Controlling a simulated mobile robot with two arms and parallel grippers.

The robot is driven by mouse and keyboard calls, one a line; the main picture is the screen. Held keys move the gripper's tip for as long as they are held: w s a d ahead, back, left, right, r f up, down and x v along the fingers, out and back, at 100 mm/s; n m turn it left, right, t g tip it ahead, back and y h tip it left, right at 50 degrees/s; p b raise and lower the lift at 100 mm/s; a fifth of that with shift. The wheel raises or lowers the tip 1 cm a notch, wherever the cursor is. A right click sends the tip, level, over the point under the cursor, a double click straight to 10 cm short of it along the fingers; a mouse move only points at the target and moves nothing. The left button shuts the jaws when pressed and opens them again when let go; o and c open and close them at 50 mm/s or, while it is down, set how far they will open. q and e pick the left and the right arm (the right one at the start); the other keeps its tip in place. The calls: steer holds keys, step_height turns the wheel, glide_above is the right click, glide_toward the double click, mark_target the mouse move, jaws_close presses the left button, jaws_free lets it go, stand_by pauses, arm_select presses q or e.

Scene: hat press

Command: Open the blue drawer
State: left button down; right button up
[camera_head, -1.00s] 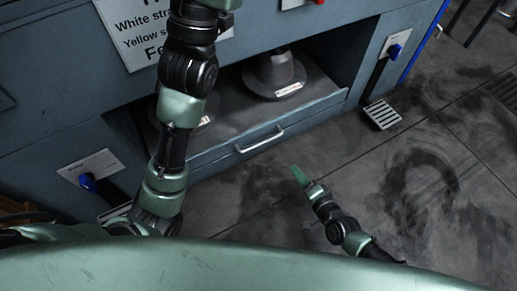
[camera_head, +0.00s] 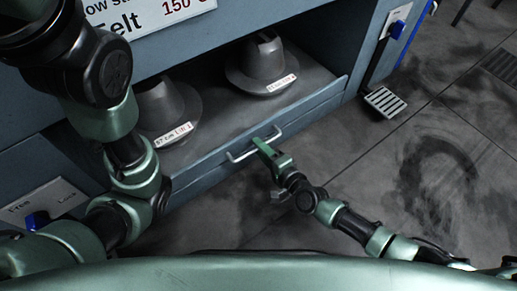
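The blue drawer (camera_head: 312,109) is a blue-grey front below the open shelf of the press, and it looks shut. Its pale bar handle (camera_head: 237,156) runs along the front. My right gripper (camera_head: 262,146) is at the handle, its green finger overlapping the middle of the bar in the picture. I cannot tell whether it touches the handle or whether the fingers are open or shut. My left arm crosses the left side, and its gripper is out of view.
Two grey hat forms (camera_head: 265,62) (camera_head: 160,105) with labels stand on the shelf above the drawer. Blue levers (camera_head: 398,29) (camera_head: 38,220) sit on both sides. A metal grate pedal (camera_head: 385,102) is at the right. The dark floor (camera_head: 400,165) on the right is clear.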

steer(key=shift+w+a+f, duration=0.1)
steer(key=shift+w+a, duration=0.2)
steer(key=shift+w, duration=0.15)
jaws_close()
stand_by(1.1)
